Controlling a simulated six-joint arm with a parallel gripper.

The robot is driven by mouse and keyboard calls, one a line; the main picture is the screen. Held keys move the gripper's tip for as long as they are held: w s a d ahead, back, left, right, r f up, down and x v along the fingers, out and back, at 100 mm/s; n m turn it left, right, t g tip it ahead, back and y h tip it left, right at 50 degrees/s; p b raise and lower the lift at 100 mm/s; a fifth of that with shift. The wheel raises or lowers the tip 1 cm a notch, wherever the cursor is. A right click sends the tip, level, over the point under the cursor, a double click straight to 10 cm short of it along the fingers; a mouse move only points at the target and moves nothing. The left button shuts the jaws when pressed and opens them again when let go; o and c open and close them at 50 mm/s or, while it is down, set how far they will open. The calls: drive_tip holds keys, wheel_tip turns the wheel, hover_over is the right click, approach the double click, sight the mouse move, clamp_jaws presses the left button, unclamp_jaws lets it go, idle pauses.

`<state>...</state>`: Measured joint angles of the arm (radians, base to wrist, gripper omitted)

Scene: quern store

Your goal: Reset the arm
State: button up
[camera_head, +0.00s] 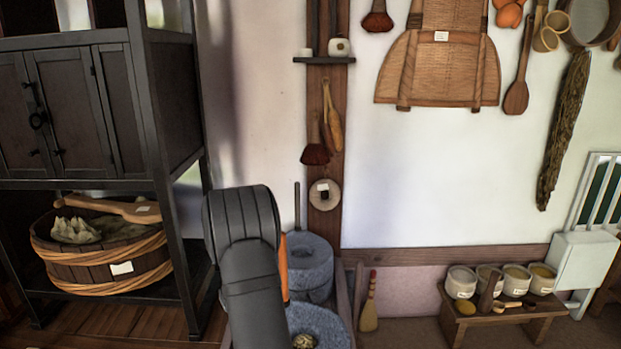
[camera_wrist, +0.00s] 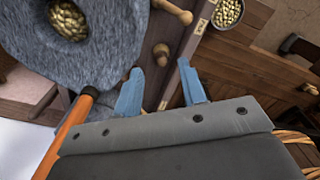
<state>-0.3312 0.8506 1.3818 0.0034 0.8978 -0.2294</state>
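My gripper (camera_wrist: 161,68) shows in the wrist view with its two blue fingers apart and nothing held between them. It is beside a grey quern stone (camera_wrist: 120,50) whose centre hole holds yellowish grain (camera_wrist: 68,20). A wooden knob (camera_wrist: 161,55) shows beyond the fingertips, against dark planks; I cannot tell how far below it is. In the head view my dark arm stands in the lower middle, in front of the grey stones (camera_head: 311,262), and the gripper is hidden. The lower stone (camera_head: 330,322) has grain in its hole (camera_head: 303,341).
A dark cabinet (camera_head: 85,110) with a wooden tub (camera_head: 105,265) stands left. Several pots (camera_head: 461,282) stand on a low bench (camera_head: 500,318) at right. A small brush (camera_head: 369,312) leans by the wall. In the wrist view a grain bowl (camera_wrist: 228,12) is at the top.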

drive_tip(key=d+r+m, duration=0.4)
drive_tip(key=d+r, duration=0.1)
drive_tip(key=d, duration=0.3)
drive_tip(key=d+r+m, duration=0.4)
drive_tip(key=d+r, duration=0.1)
drive_tip(key=d, duration=0.3)
drive_tip(key=shift+w+d+r, duration=0.3)
drive_tip(key=shift+w, duration=0.05)
